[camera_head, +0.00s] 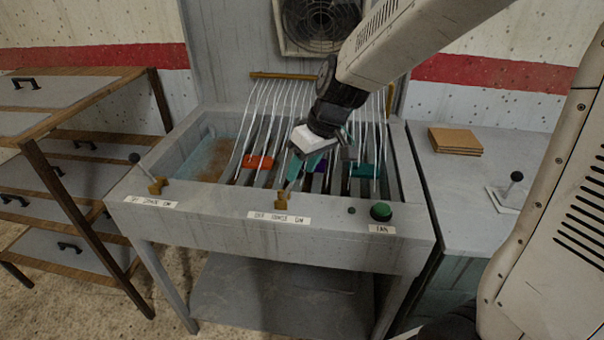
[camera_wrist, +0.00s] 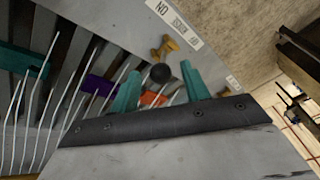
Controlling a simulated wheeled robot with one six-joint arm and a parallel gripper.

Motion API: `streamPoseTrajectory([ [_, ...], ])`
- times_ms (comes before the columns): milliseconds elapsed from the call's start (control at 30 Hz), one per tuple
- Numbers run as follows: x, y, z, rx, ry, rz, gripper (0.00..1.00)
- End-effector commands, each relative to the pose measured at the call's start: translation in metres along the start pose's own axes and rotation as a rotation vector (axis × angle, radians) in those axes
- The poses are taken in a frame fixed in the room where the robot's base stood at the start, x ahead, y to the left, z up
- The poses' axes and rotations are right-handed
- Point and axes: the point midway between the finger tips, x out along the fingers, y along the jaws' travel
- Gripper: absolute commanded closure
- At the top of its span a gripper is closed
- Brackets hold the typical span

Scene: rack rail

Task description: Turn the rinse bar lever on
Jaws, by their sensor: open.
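The rinse lever shows its brass mount (camera_head: 281,200) on the front ledge of the rack, above the label "OFF RINSE ON" (camera_head: 279,218). In the wrist view its black knob (camera_wrist: 160,73) appears near the brass mount (camera_wrist: 174,47). My gripper (camera_head: 299,176) is over the rack just behind the lever, with teal fingers. In the wrist view the open fingers (camera_wrist: 160,76) stand on either side of the knob in the picture. I cannot tell whether a finger touches it. In the head view my gripper hides most of the lever's upper part.
A second lever with a black knob (camera_head: 134,158) stands at the left by the drain label (camera_head: 151,202). A green fan button (camera_head: 381,211) is at the right. Orange (camera_head: 259,162) and teal pieces lie among the wire rails. A bench with brown tiles (camera_head: 455,141) stands right.

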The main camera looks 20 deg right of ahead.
Motion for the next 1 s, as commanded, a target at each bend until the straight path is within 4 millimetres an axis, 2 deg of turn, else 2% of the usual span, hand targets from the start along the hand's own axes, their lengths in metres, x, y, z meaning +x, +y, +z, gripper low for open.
streamPoseTrajectory([
  [133,-0.027,0.0,0.0,0.001,0.004,0.002,0.54],
  [333,-0.046,0.0,0.002,0.001,0.0,0.0,0.54],
  [867,-0.048,-0.001,0.002,0.017,-0.002,-0.001,0.54],
  [933,-0.048,-0.002,0.005,0.053,-0.018,-0.008,0.54],
  [1000,-0.045,-0.005,0.018,0.105,-0.065,-0.017,0.54],
])
